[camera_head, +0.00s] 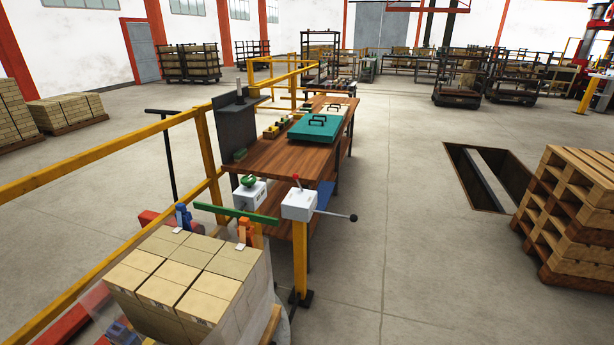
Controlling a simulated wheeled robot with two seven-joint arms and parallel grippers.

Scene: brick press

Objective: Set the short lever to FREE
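A white control box (299,206) stands on a yellow post (300,262) in the middle of the view. A short lever with a red knob (296,178) sticks up from its top, about upright. A second white box (250,193) to the left carries a green handwheel or knob (248,181). Any FREE marking is too small to read. Neither of my grippers is in view.
A stack of wrapped bricks (185,285) stands in front, left of the post. A yellow railing (95,148) runs along the left. A wooden workbench (270,158) lies behind the box. A floor pit (488,176) and stacked pallets (575,215) are at the right. The floor between is clear.

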